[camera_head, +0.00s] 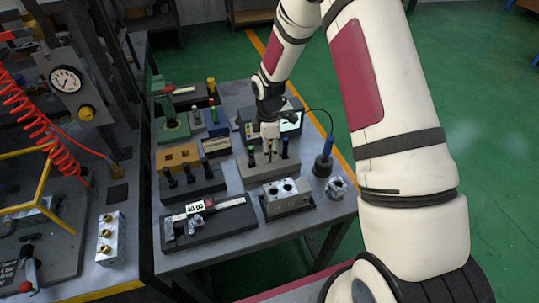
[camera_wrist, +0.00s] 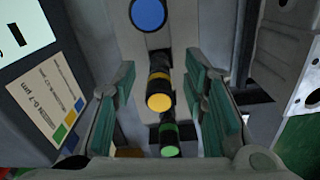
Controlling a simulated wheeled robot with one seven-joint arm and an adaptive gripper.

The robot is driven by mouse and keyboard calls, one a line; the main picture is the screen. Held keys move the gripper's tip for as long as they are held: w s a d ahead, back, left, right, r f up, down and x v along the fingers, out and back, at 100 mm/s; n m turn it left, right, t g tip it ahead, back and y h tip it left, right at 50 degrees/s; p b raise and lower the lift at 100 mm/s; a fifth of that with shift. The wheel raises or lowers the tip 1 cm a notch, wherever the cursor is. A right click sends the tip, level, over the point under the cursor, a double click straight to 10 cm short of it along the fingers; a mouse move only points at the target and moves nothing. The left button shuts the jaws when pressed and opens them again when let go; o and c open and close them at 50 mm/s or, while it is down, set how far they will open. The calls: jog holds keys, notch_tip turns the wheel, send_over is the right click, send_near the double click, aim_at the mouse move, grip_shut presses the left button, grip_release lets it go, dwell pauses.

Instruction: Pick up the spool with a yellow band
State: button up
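The spool with a yellow band (camera_wrist: 158,88) shows in the wrist view between the two green-padded fingers of my gripper (camera_wrist: 160,80). The fingers are open, with visible gaps on both sides of the spool. A green spool (camera_wrist: 169,140) and a blue spool (camera_wrist: 148,14) stand in line with it. In the head view, my gripper (camera_head: 269,152) is low over the grey block (camera_head: 258,172), between the green spool (camera_head: 251,156) and the blue spool (camera_head: 285,147). The yellow-banded spool is largely hidden there by the fingers.
A block with several black spools (camera_head: 190,190) stands left. A metal valve block (camera_head: 287,197) and a caliper tray (camera_head: 210,226) are in front. A dark round stand with a blue-handled tool (camera_head: 324,165) is close on the right. A screen box stands behind my gripper.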

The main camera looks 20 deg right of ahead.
jog(key=shift+f, duration=0.85)
grip_shut()
